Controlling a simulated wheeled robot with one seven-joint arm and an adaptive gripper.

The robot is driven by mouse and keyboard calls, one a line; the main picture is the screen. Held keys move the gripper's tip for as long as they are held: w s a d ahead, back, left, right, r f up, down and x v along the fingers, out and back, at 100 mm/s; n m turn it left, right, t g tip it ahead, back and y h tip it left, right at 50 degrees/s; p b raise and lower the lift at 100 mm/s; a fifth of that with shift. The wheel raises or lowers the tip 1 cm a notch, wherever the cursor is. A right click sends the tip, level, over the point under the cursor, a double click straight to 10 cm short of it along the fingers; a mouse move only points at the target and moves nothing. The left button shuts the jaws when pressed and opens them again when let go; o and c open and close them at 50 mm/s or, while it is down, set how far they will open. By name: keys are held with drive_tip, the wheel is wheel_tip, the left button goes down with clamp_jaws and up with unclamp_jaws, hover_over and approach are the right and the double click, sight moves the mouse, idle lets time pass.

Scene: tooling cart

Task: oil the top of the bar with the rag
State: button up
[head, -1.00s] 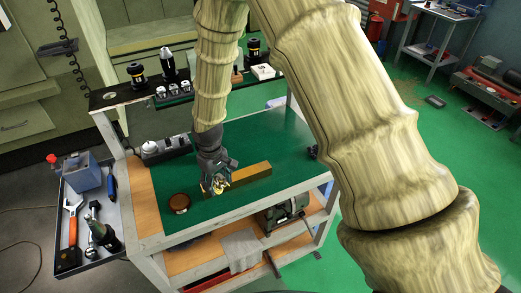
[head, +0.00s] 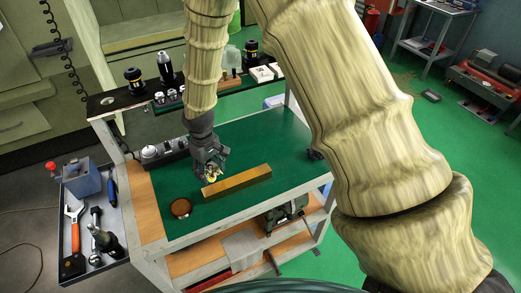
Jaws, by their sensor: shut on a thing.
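My gripper (head: 211,168) points down and is shut on a small yellowish bunched thing, which looks like the rag (head: 214,174). The brass-coloured bar (head: 238,182) lies on the green top of the cart. The rag is close to the far side of the bar's left end, seemingly just above it; I cannot tell whether they touch. A small round tin (head: 181,208) with a brown top stands left of the bar, near the front edge. The fingers hide part of the rag.
A dark block with sockets (head: 163,152) sits at the cart top's back left. A raised rear shelf holds tool holders (head: 134,77) and small boxes. A side tray (head: 82,236) holds tools at the left.

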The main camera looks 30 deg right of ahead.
sight(210, 169)
drive_tip(key=shift+s+r+p, duration=0.1)
drive_tip(key=shift+r+p, duration=0.65)
drive_tip(key=shift+r, duration=0.8)
